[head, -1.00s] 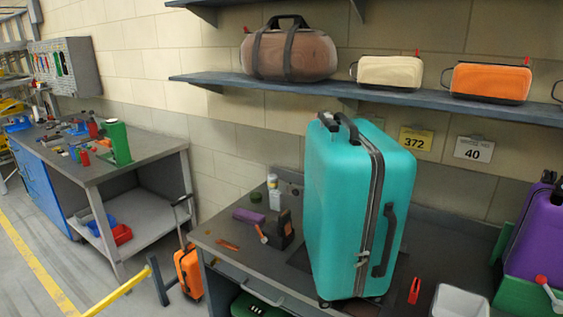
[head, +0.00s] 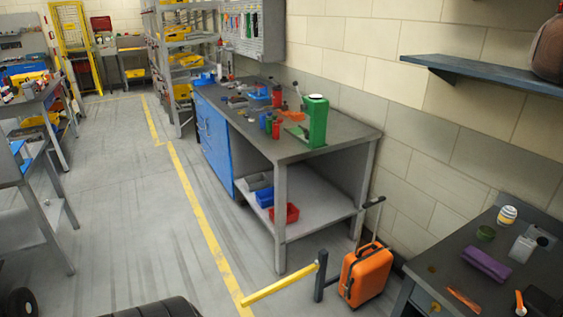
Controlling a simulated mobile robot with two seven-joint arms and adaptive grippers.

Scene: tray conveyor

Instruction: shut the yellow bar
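The yellow bar (head: 281,285) is in the lower middle of the head view. It is a short straight bar, low above the floor. Its right end meets a dark upright post (head: 320,276) that stands beside an orange suitcase. Its left end reaches over the floor close to the painted yellow line and touches no second post that I can see. Neither of my grippers is in view.
The orange suitcase (head: 366,274) with its handle raised stands right of the post. A grey workbench (head: 330,152) with blue drawers is behind. Another bench (head: 455,262) is at the lower right. The aisle floor (head: 130,200) is clear.

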